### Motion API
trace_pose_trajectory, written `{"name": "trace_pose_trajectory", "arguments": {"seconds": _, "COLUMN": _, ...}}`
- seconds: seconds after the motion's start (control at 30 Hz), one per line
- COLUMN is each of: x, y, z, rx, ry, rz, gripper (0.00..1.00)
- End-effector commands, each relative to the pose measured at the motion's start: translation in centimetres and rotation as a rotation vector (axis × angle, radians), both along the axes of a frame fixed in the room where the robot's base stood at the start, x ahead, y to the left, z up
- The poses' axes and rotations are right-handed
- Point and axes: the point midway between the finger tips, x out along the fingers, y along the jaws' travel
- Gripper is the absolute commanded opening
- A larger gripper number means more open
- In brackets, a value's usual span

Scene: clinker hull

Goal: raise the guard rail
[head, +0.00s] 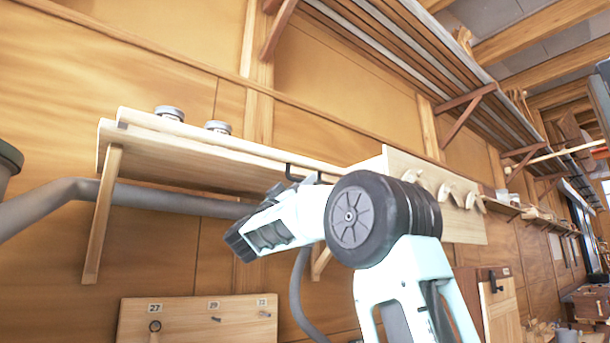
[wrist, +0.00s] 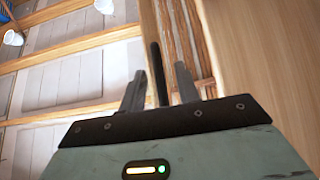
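The guard rail appears to be the long pale wooden strip (head: 235,148) along the front edge of the wall shelf. It sits low, with jar lids showing above it. A black bar-shaped handle (head: 289,170) shows at its right part. In the wrist view the black handle bar (wrist: 157,65) stands between the two grey fingers of my gripper (wrist: 160,85). The fingers are apart, with gaps visible on both sides of the bar. In the head view my gripper (head: 285,192) is just below the rail, its fingers partly hidden by my wrist.
Two metal-lidded jars (head: 169,112) stand on the shelf. A wooden bracket (head: 101,215) holds its left end, and a grey pipe (head: 170,198) runs beneath. A board with pegs (head: 463,210) is to the right. A numbered hook board (head: 190,322) is below.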

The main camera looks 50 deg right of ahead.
Motion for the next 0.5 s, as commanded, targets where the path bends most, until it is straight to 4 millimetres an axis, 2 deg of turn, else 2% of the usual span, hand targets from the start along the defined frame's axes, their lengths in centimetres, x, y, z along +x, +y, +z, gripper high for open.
{"name": "trace_pose_trajectory", "arguments": {"seconds": 0.1, "x": -0.14, "y": -0.58, "z": 0.65, "rx": 0.000, "ry": 0.000, "rz": -0.001, "gripper": 0.32}}
{"name": "trace_pose_trajectory", "arguments": {"seconds": 0.43, "x": -0.15, "y": -0.75, "z": 0.69, "rx": 0.000, "ry": 0.000, "rz": 0.000, "gripper": 0.32}}
{"name": "trace_pose_trajectory", "arguments": {"seconds": 0.5, "x": -0.14, "y": -0.74, "z": 0.69, "rx": 0.000, "ry": 0.000, "rz": 0.000, "gripper": 0.13}}
